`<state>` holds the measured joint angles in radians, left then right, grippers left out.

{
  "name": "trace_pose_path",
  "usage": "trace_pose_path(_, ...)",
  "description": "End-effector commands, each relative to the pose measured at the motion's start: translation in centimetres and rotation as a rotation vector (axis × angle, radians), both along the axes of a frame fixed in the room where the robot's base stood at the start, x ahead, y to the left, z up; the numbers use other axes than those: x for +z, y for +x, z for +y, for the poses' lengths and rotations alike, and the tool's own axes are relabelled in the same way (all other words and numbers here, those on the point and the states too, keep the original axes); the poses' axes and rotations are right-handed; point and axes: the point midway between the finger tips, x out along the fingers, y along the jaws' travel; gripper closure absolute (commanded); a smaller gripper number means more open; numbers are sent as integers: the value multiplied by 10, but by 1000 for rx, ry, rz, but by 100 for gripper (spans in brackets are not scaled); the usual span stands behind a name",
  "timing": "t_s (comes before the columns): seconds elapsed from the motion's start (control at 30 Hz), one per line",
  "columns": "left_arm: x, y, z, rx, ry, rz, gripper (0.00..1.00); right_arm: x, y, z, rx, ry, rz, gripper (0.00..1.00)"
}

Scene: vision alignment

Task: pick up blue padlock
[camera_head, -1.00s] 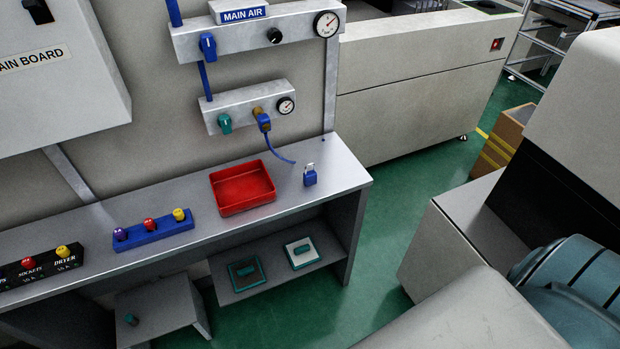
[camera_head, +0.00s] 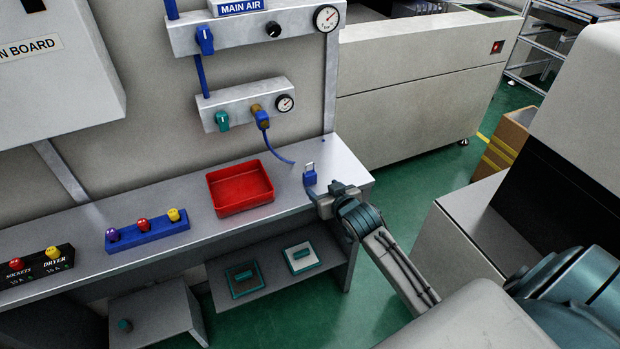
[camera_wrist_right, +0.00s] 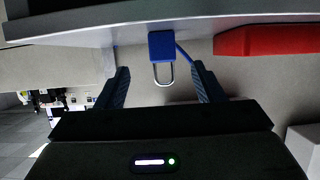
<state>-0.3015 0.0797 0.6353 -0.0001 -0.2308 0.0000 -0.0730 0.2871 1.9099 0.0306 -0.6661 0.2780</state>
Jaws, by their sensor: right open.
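The blue padlock (camera_head: 310,177) with a silver shackle stands upright near the right end of the grey bench (camera_head: 340,160). My right gripper (camera_head: 325,192) is at the bench's front edge, just in front of and slightly right of the padlock. In the right wrist view the padlock (camera_wrist_right: 161,48) is ahead, between the lines of the two open fingers (camera_wrist_right: 160,80), with its shackle pointing down in that picture. The fingers are apart and nothing is gripped. My left gripper is not in view.
A red tray (camera_head: 240,188) lies left of the padlock, with a blue block holding several coloured knobs (camera_head: 147,232) further left. A blue hose (camera_head: 277,151) hangs from the wall panel behind the padlock. A lower shelf (camera_head: 275,279) holds two teal-handled pieces.

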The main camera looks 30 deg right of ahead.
Motion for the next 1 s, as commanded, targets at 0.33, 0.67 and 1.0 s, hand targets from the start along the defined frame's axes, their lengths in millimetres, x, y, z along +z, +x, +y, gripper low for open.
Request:
trace_pose_path(0.33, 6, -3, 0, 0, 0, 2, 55, -15, 37, -2, 0, 1, 1, 38)
trace_pose_path(0.67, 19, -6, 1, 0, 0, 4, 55, -26, 74, -3, 0, 1, 2, 38)
trace_pose_path(1.0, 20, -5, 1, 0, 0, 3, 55, -33, 86, -3, 1, 0, 1, 38)
